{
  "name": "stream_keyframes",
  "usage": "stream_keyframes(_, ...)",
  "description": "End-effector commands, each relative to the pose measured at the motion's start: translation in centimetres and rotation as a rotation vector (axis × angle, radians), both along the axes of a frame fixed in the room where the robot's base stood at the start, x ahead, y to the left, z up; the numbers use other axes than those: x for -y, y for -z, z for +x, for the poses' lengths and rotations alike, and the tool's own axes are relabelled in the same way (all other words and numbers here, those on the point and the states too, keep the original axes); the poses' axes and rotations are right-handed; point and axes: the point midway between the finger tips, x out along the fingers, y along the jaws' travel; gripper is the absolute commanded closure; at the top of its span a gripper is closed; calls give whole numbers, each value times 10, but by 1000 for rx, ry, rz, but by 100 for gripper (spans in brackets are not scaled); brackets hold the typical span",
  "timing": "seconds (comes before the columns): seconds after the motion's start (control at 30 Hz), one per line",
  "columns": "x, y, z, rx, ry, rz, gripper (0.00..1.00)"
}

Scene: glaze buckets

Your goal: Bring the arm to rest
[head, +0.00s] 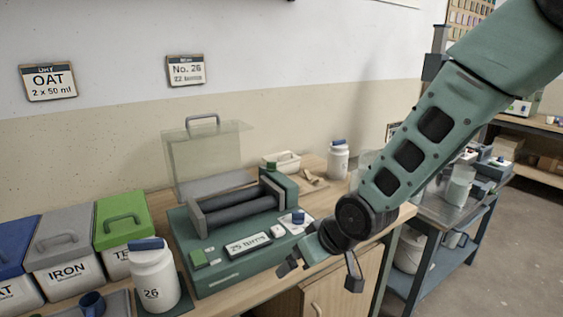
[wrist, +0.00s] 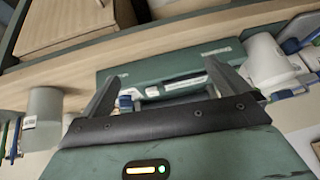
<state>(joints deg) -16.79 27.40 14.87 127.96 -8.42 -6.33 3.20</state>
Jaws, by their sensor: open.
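My gripper (head: 320,266) hangs at the end of my green arm, in front of the right part of the green roller machine (head: 220,271). Its two fingers are spread and nothing is between them. In the wrist view my gripper (wrist: 160,88) is also open, with the front of the green machine (wrist: 190,58) beyond the fingertips. The machine has dark rollers, a small display reading "25 Hertz" and a raised clear lid (head: 202,158). My arm crosses the right of the head view and hides part of the cart behind it.
A white jar marked 26 (head: 153,280) stands left of the machine. Lidded bins, the green one (head: 122,220) and the grey one (head: 62,240), are farther left. Another white jar (head: 338,160) stands at the back right. A blue cart (head: 428,212) is beyond the bench; open floor lies right.

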Motion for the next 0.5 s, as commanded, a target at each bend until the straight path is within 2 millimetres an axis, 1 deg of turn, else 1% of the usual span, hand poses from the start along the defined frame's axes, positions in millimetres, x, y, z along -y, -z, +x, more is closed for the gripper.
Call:
stream_keyframes(0.03, 3, -21, -23, -29, -13, -31, 0)
stream_keyframes(0.07, 6, -29, -38, -55, -19, -54, 0)
stream_keyframes(0.1, 11, -40, -60, -90, -26, -85, 0)
stream_keyframes(0.17, 20, -55, -93, -144, -38, -132, 0)
stream_keyframes(0.2, 27, -63, -114, -179, -47, -163, 0)
stream_keyframes(0.27, 37, -75, -145, -229, -58, -206, 0)
stream_keyframes(0.3, 45, -81, -165, -260, -65, -234, 0)
stream_keyframes(0.4, 61, -93, -204, -325, -76, -289, 0)
stream_keyframes(0.5, 73, -99, -231, -370, -86, -327, 0)
